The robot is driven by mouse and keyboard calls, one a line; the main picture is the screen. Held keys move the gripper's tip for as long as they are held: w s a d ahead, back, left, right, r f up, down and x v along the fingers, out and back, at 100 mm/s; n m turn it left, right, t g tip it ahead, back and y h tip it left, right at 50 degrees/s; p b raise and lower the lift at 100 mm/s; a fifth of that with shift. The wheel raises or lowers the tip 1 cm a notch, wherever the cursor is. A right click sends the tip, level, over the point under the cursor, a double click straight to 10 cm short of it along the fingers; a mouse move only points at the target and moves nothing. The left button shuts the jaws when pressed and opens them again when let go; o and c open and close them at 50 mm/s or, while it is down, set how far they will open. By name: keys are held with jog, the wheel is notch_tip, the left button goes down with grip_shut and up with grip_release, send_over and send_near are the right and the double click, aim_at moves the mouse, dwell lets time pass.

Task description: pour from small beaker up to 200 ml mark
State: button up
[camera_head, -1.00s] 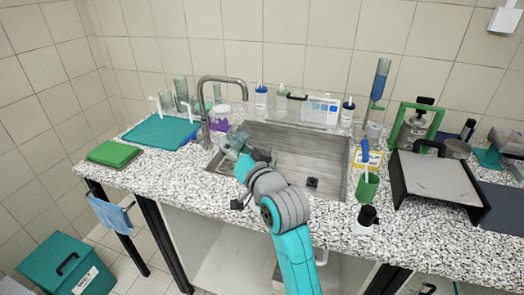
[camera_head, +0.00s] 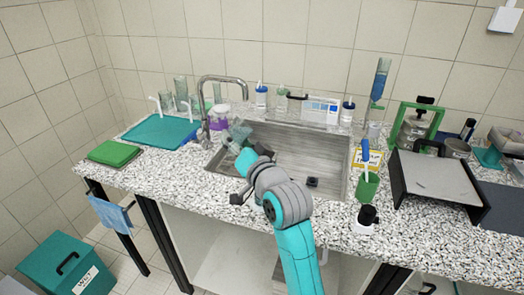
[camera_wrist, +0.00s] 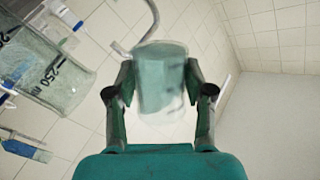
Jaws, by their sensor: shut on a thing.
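My gripper (camera_wrist: 160,95) is shut on a clear, pale teal glass beaker (camera_wrist: 162,70), which sits between both fingers in the wrist view. In the head view my gripper (camera_head: 238,143) is over the left part of the sink, and the glass there is small and partly hidden. A larger graduated glass vessel (camera_wrist: 50,68) with a black 250 mark shows at the left of the wrist view, apart from the held beaker and tilted in the picture. Its 200 mark and any liquid level cannot be read clearly.
The tap (camera_head: 205,100) rises at the sink's back left, close to the gripper. The sink (camera_head: 290,150) is open to the right. A teal mat (camera_head: 150,134) with glassware behind it lies left. A green cup (camera_head: 367,187) stands right of the sink.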

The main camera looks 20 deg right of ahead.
jog(key=shift+d+r, duration=0.15)
jog(key=shift+r, duration=0.2)
jog(key=shift+d+f+m+t, duration=0.1)
jog(key=shift+f+m+t, duration=0.25)
jog(key=shift+m, duration=0.65)
dwell(1.4)
jog(key=shift+r+m+t, duration=0.25)
jog(key=shift+r+m, duration=0.05)
jog(key=shift+m, duration=0.7)
dwell(1.2)
jog(key=shift+f+m+h+p, duration=0.3)
jog(key=shift+f+m+p, duration=0.1)
jog(key=shift+m, duration=0.5)
dwell(1.6)
jog(key=shift+r+t, duration=0.1)
jog(key=shift+t, duration=0.2)
